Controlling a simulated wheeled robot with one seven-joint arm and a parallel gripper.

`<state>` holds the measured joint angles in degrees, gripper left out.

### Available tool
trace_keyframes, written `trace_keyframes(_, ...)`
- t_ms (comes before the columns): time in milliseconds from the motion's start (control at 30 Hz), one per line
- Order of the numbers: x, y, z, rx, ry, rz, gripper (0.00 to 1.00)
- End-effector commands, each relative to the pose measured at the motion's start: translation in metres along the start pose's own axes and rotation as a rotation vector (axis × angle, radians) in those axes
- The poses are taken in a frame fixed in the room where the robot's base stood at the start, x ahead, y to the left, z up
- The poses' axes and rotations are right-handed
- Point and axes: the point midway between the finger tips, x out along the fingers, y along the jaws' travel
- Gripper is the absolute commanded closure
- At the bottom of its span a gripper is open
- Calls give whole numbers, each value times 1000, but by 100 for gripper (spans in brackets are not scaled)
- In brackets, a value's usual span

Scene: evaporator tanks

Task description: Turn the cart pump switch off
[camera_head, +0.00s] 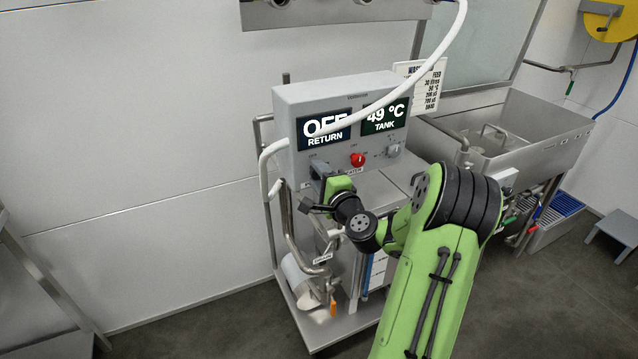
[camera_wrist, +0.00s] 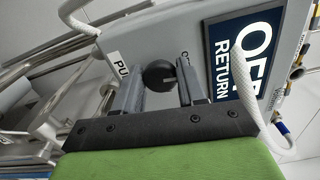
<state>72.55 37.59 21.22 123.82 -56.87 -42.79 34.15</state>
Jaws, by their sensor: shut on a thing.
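The grey control box (camera_head: 300,100) stands on the cart. Its pump switch (camera_wrist: 158,78) is a round black knob in the wrist view, between a label starting "PU" and another label largely hidden by a finger. My gripper (camera_wrist: 161,64) has one finger on each side of the knob and is shut on it. In the head view my gripper (camera_head: 318,172) is at the lower left of the box's face and hides the switch. The knob shows a short pale mark; I cannot tell which setting it points to.
The box's displays read "OFF RETURN" (camera_head: 325,132) and "49 °C TANK" (camera_head: 384,118). A red knob (camera_head: 357,159) and a grey switch (camera_head: 393,149) sit right of my gripper. A white hose (camera_head: 440,50) crosses the box. A steel sink (camera_head: 510,140) stands right.

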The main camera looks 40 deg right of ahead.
Motion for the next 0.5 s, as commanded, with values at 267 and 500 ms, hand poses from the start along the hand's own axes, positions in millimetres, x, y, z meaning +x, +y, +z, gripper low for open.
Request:
trace_keyframes(267, 0, 2, 0, -104, -1, 3, 90)
trace_keyframes(500, 0, 2, 0, -129, 0, 4, 90)
